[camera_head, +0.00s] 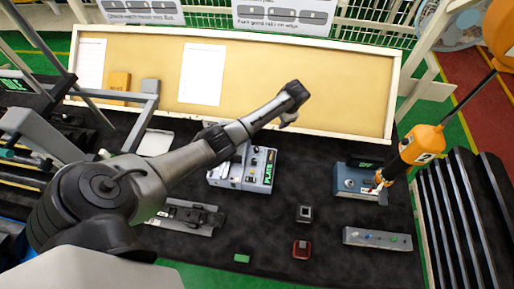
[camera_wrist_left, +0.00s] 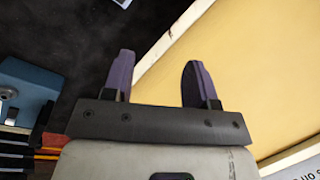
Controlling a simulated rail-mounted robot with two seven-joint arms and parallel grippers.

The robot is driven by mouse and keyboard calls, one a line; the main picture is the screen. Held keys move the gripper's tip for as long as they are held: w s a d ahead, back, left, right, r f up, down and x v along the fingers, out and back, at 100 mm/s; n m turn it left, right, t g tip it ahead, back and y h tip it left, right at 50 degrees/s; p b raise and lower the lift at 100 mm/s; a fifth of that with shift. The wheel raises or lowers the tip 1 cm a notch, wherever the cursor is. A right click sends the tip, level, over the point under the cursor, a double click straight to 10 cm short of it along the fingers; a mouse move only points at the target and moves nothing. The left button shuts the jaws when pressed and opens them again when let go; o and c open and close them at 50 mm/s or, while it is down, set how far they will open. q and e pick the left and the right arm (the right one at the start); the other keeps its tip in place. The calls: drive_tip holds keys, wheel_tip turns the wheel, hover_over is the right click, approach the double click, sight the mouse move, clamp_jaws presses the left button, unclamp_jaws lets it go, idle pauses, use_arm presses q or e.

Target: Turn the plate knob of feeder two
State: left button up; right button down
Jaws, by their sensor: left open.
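My left gripper (camera_head: 288,119) is raised in front of the tan board, above the back of the black bench mat. In the left wrist view its two dark purple fingers (camera_wrist_left: 158,80) stand apart with nothing between them. A pale grey unit with knobs and a green-lettered label (camera_head: 243,170) sits on the mat below my arm, partly covered by it. A blue unit with a small round knob and a green display (camera_head: 358,181) stands to the right; a blue unit also shows at the left of the wrist view (camera_wrist_left: 28,88). I cannot tell which is feeder two. My right gripper is not in view.
An orange tool marked 2 (camera_head: 421,145) hangs over the blue unit. A grey strip (camera_head: 377,239), a small dark block (camera_head: 304,214) and a red-based block (camera_head: 302,249) lie in front. The tan board (camera_head: 290,85) borders the back. Dark ribs (camera_head: 465,215) stand at right.

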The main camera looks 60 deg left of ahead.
sight(257, 148)
use_arm(q)
drive_tip(key=s+f+m+g, duration=0.1)
drive_tip(key=s+f, duration=0.2)
drive_tip(key=f, duration=0.2)
drive_tip(key=s+a+f+m+g+h, duration=0.1)
drive_tip(key=s+f, duration=0.1)
drive_tip(key=f, duration=0.2)
drive_tip(key=s+f, duration=0.3)
drive_tip(key=f, duration=0.2)
drive_tip(key=shift+s+a+f+m+g+b, duration=0.2)
drive_tip(key=shift+s+f+m+g+b, duration=0.1)
drive_tip(key=shift+f+m+g+b, duration=0.1)
drive_tip(key=shift+x, duration=0.8)
